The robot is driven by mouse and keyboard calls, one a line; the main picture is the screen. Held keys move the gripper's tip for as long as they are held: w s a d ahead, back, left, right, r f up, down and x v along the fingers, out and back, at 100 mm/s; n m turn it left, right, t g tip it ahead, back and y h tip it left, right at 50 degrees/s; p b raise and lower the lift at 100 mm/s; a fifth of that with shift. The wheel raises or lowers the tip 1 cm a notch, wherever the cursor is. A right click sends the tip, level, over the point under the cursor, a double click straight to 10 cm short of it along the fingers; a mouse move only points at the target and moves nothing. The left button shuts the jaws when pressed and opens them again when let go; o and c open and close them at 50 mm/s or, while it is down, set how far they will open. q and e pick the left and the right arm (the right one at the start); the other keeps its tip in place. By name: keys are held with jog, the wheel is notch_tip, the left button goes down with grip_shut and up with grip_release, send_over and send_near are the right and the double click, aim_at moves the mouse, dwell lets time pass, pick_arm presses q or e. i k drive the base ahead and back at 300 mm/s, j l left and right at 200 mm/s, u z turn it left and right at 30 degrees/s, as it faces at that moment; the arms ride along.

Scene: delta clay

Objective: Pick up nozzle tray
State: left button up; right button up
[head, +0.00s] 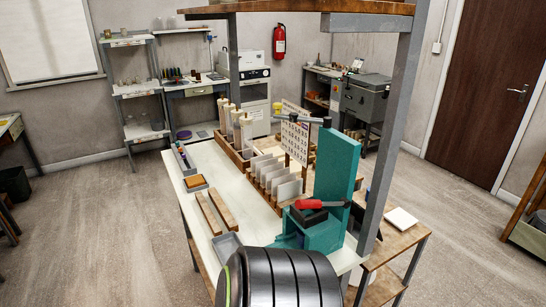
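I cannot tell for sure which tray is the nozzle tray. A long narrow grey tray (178,153) with small items in it lies at the far left edge of the white-topped bench (212,166). A small tray (204,187) holding an orange-brown block lies nearer. Another grey tray (228,246) lies at the near end of the bench, partly hidden by a black ribbed part in front. Neither of my grippers shows in the head view.
Two wooden bars (217,212) lie on the bench. A rack of upright pale plates (280,178) and a teal machine (338,170) with a red-handled tool (318,204) fill its right side. A grey post (391,130) rises at right. Floor is open to the left.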

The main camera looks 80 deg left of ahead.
aim_at(224, 245)
jog(key=i+u, duration=0.25)
jog(key=u, duration=0.2)
jog(key=i+u, duration=0.25)
jog(key=u, duration=0.2)
jog(key=i+l+u, duration=0.1)
jog(key=u, duration=0.35)
jog(key=i+l+u, duration=0.2)
jog(key=u, duration=0.25)
jog(key=i+l, duration=0.05)
jog(key=i, duration=0.05)
